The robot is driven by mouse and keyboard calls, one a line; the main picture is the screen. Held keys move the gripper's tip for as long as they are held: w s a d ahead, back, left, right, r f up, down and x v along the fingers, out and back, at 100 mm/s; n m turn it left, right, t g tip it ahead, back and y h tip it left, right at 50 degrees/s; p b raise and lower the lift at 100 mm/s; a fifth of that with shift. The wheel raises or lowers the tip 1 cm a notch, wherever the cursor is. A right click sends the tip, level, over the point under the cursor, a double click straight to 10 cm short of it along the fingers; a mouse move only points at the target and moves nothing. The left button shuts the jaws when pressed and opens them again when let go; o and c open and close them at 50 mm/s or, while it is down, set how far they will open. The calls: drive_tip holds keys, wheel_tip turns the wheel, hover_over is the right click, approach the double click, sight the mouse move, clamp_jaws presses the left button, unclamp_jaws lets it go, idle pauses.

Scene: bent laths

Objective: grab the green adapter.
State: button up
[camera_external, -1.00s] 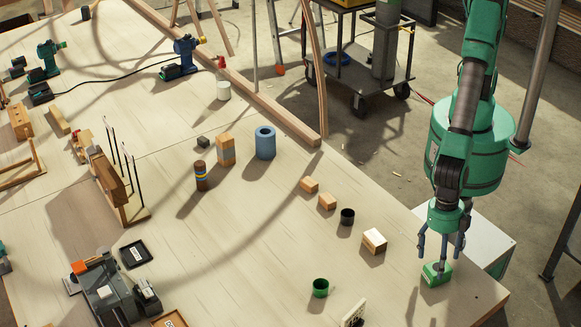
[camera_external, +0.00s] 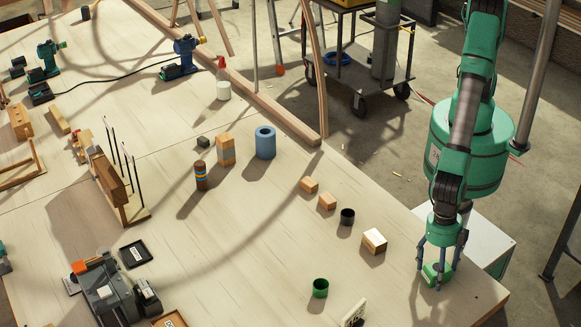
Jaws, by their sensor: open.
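A small green block-like piece (camera_external: 432,271), which fits the green adapter, sits on the table near its right corner. My gripper (camera_external: 437,278) points down over it, with its dark fingers spread around the piece. The fingers are open, with one on the left and others on the right and near side. They partly hide the piece, and I cannot tell whether they touch it. A green cup-shaped piece (camera_external: 320,288) stands apart, to the left on the table.
A wooden block with a white top (camera_external: 374,241) and a black cup (camera_external: 347,217) stand left of my gripper. Small wooden blocks (camera_external: 327,201) lie further back. The table edge (camera_external: 490,303) is close on the right.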

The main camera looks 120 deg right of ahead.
drive_tip(key=c, duration=1.4)
drive_tip(key=shift+r, duration=0.45)
wheel_tip(320, 180, up, 3)
drive_tip(key=shift+r+p, duration=0.1)
drive_tip(key=shift+p, duration=0.35)
drive_tip(key=s+d, duration=0.3)
drive_tip(key=s, duration=0.1)
drive_tip(key=s+d, duration=0.2)
drive_tip(key=s, duration=0.3)
drive_tip(key=s+d+r+p, duration=0.1)
drive_tip(key=s+d, duration=0.2)
drive_tip(key=s, duration=0.1)
drive_tip(key=shift+s+d, duration=0.2)
drive_tip(key=shift+d, duration=0.1)
